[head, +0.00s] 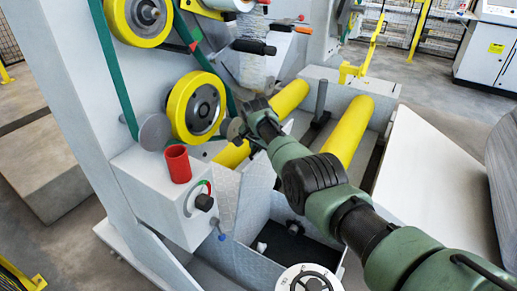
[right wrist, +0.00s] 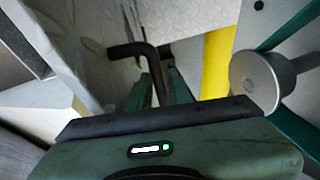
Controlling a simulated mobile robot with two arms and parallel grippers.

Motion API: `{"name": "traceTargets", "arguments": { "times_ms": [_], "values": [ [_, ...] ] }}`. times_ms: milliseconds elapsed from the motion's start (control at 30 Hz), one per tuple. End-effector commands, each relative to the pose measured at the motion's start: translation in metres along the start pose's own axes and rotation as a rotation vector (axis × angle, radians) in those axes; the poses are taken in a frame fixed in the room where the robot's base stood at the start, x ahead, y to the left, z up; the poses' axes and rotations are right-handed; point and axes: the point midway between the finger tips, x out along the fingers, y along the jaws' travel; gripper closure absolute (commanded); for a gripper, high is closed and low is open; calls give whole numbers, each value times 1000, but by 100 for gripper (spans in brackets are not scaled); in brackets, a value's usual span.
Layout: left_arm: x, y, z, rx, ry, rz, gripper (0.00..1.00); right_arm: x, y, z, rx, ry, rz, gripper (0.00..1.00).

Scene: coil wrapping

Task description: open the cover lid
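My right gripper (head: 240,128) reaches in from the lower right in the head view, beside the lower yellow wheel. In the right wrist view its two fingers (right wrist: 160,85) close around a bent black handle (right wrist: 134,50), whose shaft fills the gap between them. The handle's foot is hidden by the gripper. A pale diamond-plate panel (right wrist: 190,20), perhaps the cover lid, lies behind the handle. A diamond-plate surface (head: 255,195) also shows below my arm in the head view. I cannot tell where the handle joins it. My left gripper is out of view.
A yellow wheel (head: 198,108) stands close to my right gripper. Yellow rollers (head: 348,130) lie beyond my arm. A grey box with a red cup (head: 177,164) sits to the left. In the right wrist view a grey metal disc (right wrist: 255,80) is close on the right.

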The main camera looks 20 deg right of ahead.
Motion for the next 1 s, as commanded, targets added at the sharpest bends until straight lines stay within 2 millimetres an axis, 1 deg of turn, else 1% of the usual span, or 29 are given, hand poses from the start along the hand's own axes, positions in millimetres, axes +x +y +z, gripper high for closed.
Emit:
{"name": "traceTargets", "arguments": {
  "times_ms": [233,367,467,600,900,1000],
  "values": [
    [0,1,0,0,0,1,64,-2,-1,-4,1,7,-3,81],
    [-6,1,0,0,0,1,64,-8,-2,-5,1,9,-5,81],
    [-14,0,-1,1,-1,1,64,-16,-2,-5,1,9,-5,81],
    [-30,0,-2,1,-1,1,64,-34,-2,-5,2,8,-5,81],
    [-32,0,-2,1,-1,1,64,-68,-2,-2,0,7,-5,81],
    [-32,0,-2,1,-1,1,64,-75,-2,-1,0,5,-3,81]
  ]
}}
